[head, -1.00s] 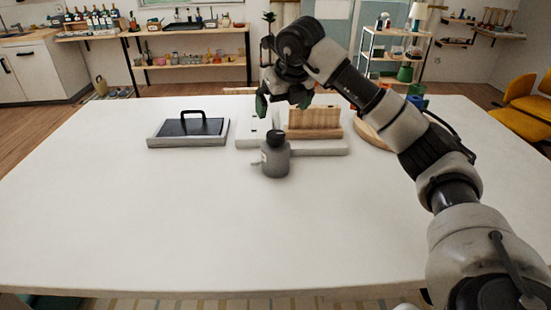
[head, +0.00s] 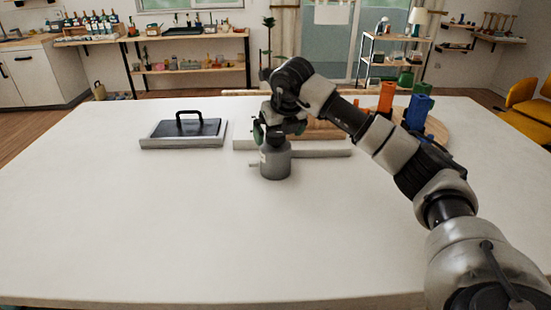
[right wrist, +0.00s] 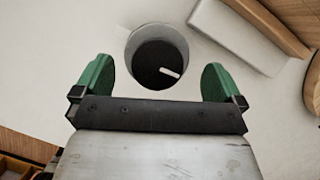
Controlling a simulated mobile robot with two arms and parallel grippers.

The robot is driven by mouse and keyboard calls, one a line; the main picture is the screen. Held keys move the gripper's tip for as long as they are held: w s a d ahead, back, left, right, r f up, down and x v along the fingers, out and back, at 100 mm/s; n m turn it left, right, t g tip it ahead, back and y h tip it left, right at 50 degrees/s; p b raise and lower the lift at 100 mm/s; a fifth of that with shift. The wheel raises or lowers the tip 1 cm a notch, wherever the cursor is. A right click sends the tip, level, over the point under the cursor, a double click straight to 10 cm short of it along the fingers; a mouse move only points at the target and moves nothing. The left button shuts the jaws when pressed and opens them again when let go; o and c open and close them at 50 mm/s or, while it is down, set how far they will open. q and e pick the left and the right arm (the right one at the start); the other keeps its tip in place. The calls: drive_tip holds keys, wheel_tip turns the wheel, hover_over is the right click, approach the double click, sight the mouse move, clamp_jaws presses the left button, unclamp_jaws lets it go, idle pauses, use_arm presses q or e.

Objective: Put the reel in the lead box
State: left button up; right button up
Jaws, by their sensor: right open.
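A grey cylindrical pot (head: 275,163) stands upright near the middle of the white table. The right wrist view shows the pot (right wrist: 148,42) from above, with a dark top and a small white bar. My right gripper (head: 270,132) is open just above the pot and hides its top in the head view; its green fingers (right wrist: 158,82) are to either side, with no grip on it. A low grey box (head: 150,143) with a dark handled top stands to the left, perhaps the lead box. I cannot clearly identify a reel. My left gripper is out of view.
The front of the table (head: 180,240) is clear.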

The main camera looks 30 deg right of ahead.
drive_tip(key=x, duration=0.4)
drive_tip(key=shift+s+a+f, duration=0.1)
drive_tip(key=shift+a+f, duration=0.05)
drive_tip(key=c, duration=0.8)
drive_tip(key=shift+c, duration=0.7)
drive_tip(key=shift+r, duration=0.2)
